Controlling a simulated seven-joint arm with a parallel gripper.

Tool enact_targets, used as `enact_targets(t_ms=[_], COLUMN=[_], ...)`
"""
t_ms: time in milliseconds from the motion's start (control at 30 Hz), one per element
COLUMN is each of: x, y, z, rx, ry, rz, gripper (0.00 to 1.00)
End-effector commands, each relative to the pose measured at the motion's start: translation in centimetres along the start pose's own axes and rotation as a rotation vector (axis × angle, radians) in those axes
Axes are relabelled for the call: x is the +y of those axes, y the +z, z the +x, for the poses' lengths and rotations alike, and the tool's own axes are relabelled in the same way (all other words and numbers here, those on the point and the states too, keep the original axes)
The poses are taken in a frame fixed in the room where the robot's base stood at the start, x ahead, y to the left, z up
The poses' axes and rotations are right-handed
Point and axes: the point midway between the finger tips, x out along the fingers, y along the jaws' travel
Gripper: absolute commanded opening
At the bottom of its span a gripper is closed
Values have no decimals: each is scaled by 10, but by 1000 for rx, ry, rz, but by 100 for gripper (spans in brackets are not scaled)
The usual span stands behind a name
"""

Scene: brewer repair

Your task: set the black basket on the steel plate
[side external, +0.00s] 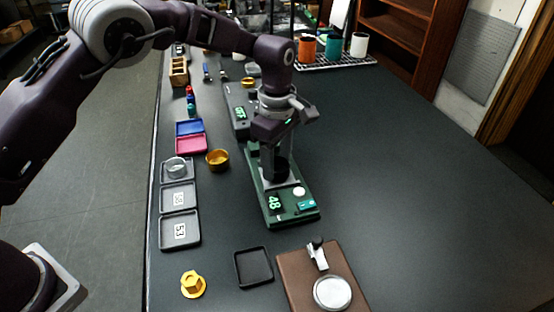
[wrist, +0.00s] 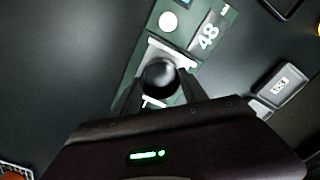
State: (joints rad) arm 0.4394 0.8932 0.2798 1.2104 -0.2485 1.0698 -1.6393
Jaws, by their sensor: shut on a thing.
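The black basket (side external: 278,169) is a small dark cylinder between the fingers of my gripper (side external: 275,178), upright over the green unit marked 48. In the wrist view it is a dark round shape (wrist: 159,78) between the two fingers (wrist: 160,88). My gripper is shut on it. A pale metal plate (wrist: 176,53) on the green unit shows around and beneath the basket in the wrist view. The fingers and basket hide most of this plate. I cannot tell whether the basket touches it.
The green unit (side external: 287,214) has a white round button (side external: 299,191). A brown board (side external: 300,288) with a silver disc (side external: 332,292) and a black tray (side external: 253,267) lie in front. Grey trays (side external: 180,229) and an amber cup (side external: 217,160) are left. The table's right side is clear.

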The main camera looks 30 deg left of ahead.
Motion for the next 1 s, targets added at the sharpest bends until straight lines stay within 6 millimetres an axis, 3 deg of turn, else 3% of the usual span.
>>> enact_targets(t_ms=[667,700,800,933,967,1000], x=[0,0,0,-1,-1,-1], y=[0,0,0,0,0,0], z=[4,4,4,4,4,4], rx=[0,0,0,0,0,0], ry=[0,0,-1,-3,-3,-3], rz=[0,0,0,0,0,1], gripper=[11,58,76,76,68,76])
